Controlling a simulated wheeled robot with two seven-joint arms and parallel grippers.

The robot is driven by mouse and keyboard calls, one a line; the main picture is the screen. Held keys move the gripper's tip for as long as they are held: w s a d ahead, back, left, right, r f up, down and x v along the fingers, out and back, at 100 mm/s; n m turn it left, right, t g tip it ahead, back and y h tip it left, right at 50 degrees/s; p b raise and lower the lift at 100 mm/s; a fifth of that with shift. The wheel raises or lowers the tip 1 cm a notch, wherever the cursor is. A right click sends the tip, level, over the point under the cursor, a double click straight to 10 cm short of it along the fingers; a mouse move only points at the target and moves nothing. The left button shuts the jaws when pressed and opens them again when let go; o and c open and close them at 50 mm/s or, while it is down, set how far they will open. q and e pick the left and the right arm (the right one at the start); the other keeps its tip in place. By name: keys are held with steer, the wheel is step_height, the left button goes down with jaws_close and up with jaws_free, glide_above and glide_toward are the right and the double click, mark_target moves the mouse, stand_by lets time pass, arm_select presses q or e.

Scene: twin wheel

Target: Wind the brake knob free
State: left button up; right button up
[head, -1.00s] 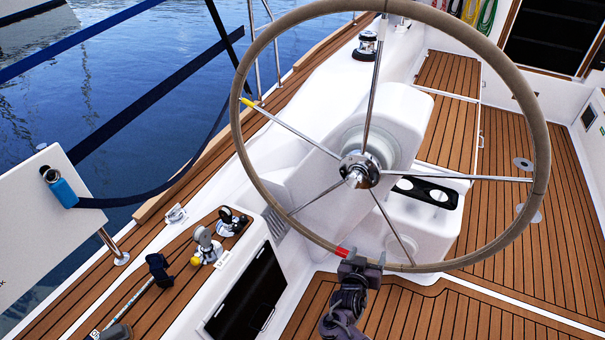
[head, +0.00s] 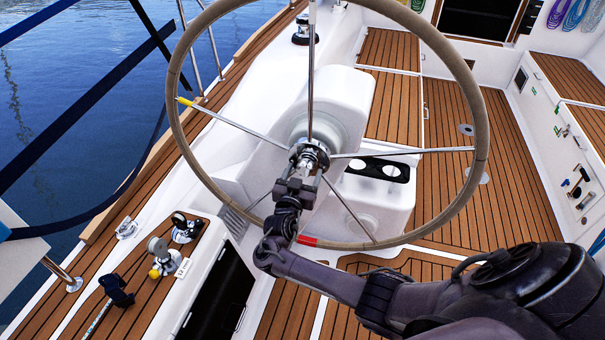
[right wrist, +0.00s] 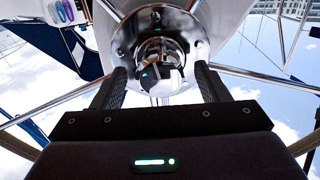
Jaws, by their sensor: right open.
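The steering wheel (head: 480,125) has a tan rim and thin metal spokes. At its middle is a chrome hub (head: 318,150). My right gripper (head: 303,172) is in front of the hub and covers part of it. In the right wrist view a shiny rounded chrome knob (right wrist: 160,52) stands at the hub's centre. There the open fingers of my right gripper (right wrist: 162,78) are on either side of the knob's line. I cannot tell whether they touch it or how far it reaches between them. My left gripper is not in view.
A wheel spoke (head: 410,153) runs right from the hub, and others spread around it. The white pedestal (head: 345,95) stands behind. A dark cup-holder tray (head: 380,168) is right of the hub. Winches and a side deck (head: 160,285) lie to the left.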

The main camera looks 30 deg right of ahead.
steer(key=shift+c, duration=0.2)
steer(key=c, duration=0.9)
steer(key=shift+c, duration=0.2)
